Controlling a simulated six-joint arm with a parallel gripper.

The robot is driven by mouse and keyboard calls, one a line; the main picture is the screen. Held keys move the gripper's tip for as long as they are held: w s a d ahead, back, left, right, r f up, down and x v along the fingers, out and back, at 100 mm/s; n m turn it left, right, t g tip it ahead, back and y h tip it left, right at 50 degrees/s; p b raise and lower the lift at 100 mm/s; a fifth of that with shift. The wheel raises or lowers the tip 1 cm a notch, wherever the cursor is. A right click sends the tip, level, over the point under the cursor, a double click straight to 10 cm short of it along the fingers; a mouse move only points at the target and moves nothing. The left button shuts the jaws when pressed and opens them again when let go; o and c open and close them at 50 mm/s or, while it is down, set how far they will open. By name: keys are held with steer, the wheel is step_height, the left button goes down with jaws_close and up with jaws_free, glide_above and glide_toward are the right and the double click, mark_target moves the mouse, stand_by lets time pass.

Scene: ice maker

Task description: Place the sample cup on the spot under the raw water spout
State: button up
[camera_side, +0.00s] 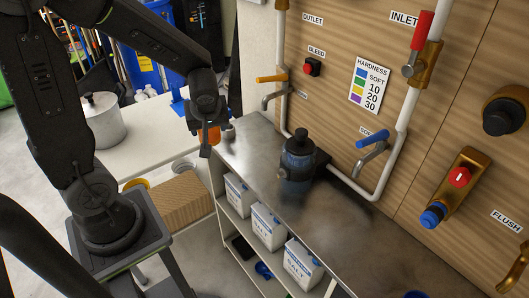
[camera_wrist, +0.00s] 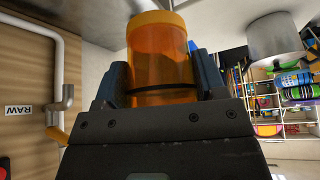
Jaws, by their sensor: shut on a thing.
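The sample cup is a translucent orange cylinder (camera_side: 213,134) with a dark band, seen large in the wrist view (camera_wrist: 162,50). My gripper (camera_side: 207,143) is shut on it, one finger on each side, and holds it in the air near the left end of the metal counter (camera_side: 245,150). The raw water spout (camera_side: 268,101), with an orange handle, is on the wooden panel to the right of the cup. It also shows at the left of the wrist view (camera_wrist: 65,103), beside the RAW label (camera_wrist: 18,110). No marked spot under the spout can be made out.
A dark cylindrical vessel (camera_side: 297,158) stands on the counter right of the raw spout. A blue-handled spout (camera_side: 371,148) is farther right. Salt boxes (camera_side: 268,226) sit on the shelf below. A white table with a pot (camera_side: 102,119) is at left. The counter's left end looks clear.

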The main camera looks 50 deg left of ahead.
step_height(320, 180, down, 13)
steer(key=w, duration=1.8)
steer(key=shift+f, duration=0.3)
steer(key=shift+f, duration=0.15)
steer(key=o, duration=0.9)
steer(key=shift+o, duration=0.2)
